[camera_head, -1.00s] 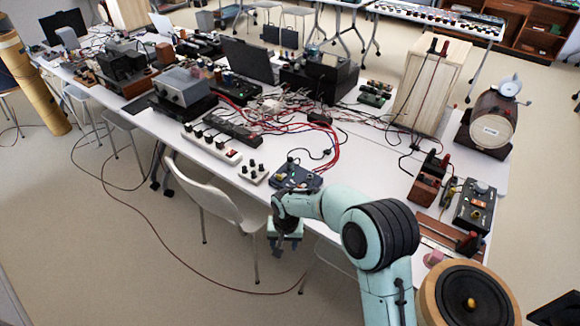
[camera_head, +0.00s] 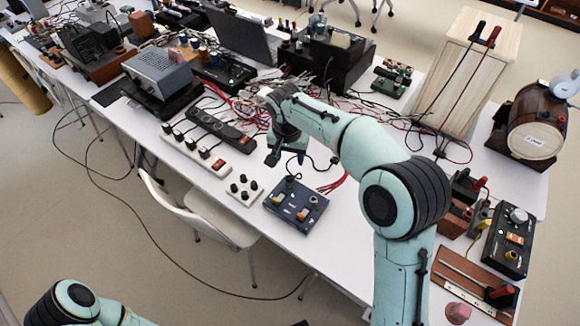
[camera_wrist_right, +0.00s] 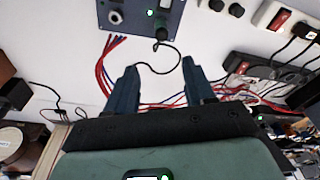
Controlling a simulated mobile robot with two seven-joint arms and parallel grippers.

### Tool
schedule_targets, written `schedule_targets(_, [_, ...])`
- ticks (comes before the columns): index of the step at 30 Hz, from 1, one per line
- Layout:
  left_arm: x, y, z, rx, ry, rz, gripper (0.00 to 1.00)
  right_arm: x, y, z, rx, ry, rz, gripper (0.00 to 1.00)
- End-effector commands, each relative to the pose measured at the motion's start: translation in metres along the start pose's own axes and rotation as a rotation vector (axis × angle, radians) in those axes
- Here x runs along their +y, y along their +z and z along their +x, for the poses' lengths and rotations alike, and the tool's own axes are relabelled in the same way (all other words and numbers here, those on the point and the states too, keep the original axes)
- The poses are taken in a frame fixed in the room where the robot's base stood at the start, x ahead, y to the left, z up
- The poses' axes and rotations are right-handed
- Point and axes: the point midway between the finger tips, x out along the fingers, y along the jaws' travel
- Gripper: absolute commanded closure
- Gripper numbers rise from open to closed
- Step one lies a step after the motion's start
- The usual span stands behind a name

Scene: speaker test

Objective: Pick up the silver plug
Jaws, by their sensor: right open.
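A dark blue box (camera_head: 297,208) with knobs and sockets lies on the white table near its front edge. It also shows at the top of the right wrist view (camera_wrist_right: 142,8). A small silver round piece, perhaps the silver plug (camera_wrist_right: 116,17), stands on this box; I cannot tell for sure. A dark plug (camera_wrist_right: 161,33) with a thin black cable sits at the box's edge. My right gripper (camera_head: 286,158) is above the table behind the box, open and empty. Its fingers (camera_wrist_right: 160,70) point toward the box, apart from it. My left gripper is out of view.
A white block with black knobs (camera_head: 243,190) and power strips (camera_head: 198,155) lie left of the box. Red and blue wires cross the table behind. A wooden cabinet (camera_head: 465,75) stands at the back right. A chair (camera_head: 205,215) is at the front edge.

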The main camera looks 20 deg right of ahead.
Motion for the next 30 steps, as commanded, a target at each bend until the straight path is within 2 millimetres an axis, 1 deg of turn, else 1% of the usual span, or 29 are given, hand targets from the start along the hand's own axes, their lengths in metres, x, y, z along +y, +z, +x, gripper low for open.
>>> schedule_targets(2, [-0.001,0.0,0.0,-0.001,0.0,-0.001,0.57,0.0,0.0,0.002,0.0,0.0,0.0,0.47])
schedule_targets(5, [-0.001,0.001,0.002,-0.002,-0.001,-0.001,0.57,0.0,0.001,0.013,-0.003,0.003,-0.001,0.47])
schedule_targets(12, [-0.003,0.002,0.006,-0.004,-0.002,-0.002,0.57,0.001,0.001,0.059,-0.004,0.003,-0.001,0.47])
schedule_targets(15, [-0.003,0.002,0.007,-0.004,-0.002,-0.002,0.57,0.0,0.001,0.073,-0.002,0.002,-0.001,0.47])
schedule_targets(22, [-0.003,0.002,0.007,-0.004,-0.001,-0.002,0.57,-0.001,0.002,0.089,-0.002,0.001,-0.001,0.47])
schedule_targets(27, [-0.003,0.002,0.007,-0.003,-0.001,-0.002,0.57,-0.004,0.007,0.115,-0.003,0.002,-0.002,0.47])
schedule_targets(30, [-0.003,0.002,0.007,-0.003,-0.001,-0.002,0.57,-0.004,0.006,0.127,-0.001,0.001,-0.001,0.47])
